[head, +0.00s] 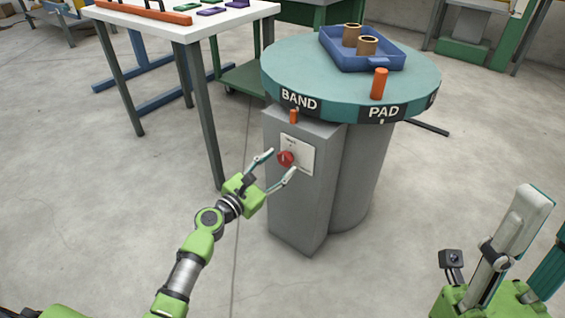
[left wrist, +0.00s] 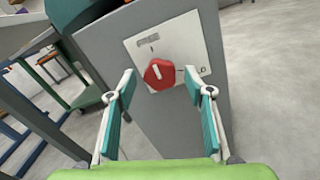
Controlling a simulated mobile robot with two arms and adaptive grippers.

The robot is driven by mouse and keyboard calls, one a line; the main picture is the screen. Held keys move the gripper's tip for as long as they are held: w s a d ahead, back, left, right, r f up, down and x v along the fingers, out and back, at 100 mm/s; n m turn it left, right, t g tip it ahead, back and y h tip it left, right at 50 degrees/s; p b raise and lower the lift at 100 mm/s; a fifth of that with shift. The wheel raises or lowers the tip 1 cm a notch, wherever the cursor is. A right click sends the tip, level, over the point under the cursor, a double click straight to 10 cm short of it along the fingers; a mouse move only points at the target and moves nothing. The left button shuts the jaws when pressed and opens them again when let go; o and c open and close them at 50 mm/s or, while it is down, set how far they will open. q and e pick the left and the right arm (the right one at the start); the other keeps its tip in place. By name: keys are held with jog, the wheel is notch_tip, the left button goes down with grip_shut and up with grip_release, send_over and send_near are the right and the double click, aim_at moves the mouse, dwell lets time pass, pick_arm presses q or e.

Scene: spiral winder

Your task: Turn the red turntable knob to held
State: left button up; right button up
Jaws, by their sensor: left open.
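The red turntable knob (head: 286,158) sits on a white label plate (head: 303,154) on the front of a grey pedestal. In the left wrist view the knob (left wrist: 159,74) shows a white pointer line aimed up and slightly left. Lettering to its right is partly hidden by a finger. My left gripper (head: 276,167) is open, its fingertips on either side of the knob in the head view. In the wrist view a gap shows between the knob and both fingers (left wrist: 163,88). My right gripper (head: 525,235) is at the lower right, partly cut off, away from the pedestal.
The round teal turntable (head: 285,78) above the pedestal (head: 300,205) has BAND and PAD on its rim. It carries a blue tray (head: 385,62) with two brown rolls and an orange peg (head: 379,84). A white-topped table (head: 185,30) stands at left.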

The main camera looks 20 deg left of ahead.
pick_arm(q)
jog(key=shift+x, duration=1.25)
jog(key=c, duration=1.1)
